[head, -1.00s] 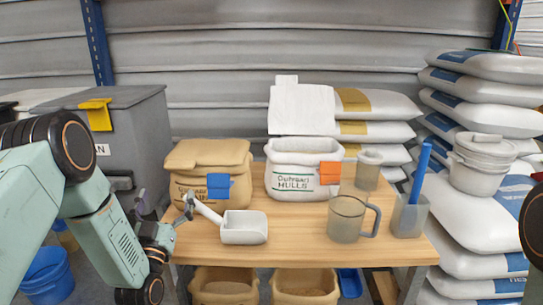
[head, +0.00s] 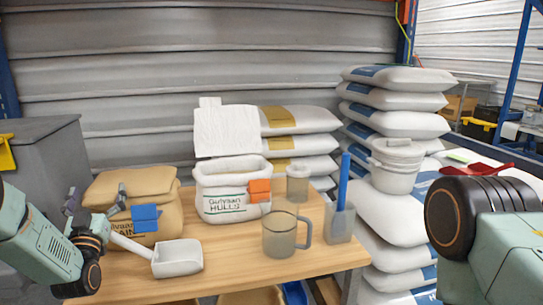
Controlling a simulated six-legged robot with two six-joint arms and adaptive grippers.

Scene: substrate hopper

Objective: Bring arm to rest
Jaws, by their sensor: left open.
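My left gripper (head: 88,212) is at the left, above the left edge of the wooden table (head: 235,262). Its jaws are open and pointed up, in front of the brown paper sack and near the handle of a white scoop (head: 178,258). The scoop lies on the table, its handle toward the gripper; I cannot tell whether they touch. My right arm shows only as a dark joint and pale green link at the right edge, and its gripper is out of view.
On the table stand the brown sack (head: 165,207), a white hulls sack (head: 222,200), a clear jug (head: 280,235), a small cup (head: 298,187) and a holder (head: 340,222) with a blue tool. Stacked bags (head: 395,105) and a white bucket (head: 395,175) stand to the right. A grey bin (head: 45,160) is at left.

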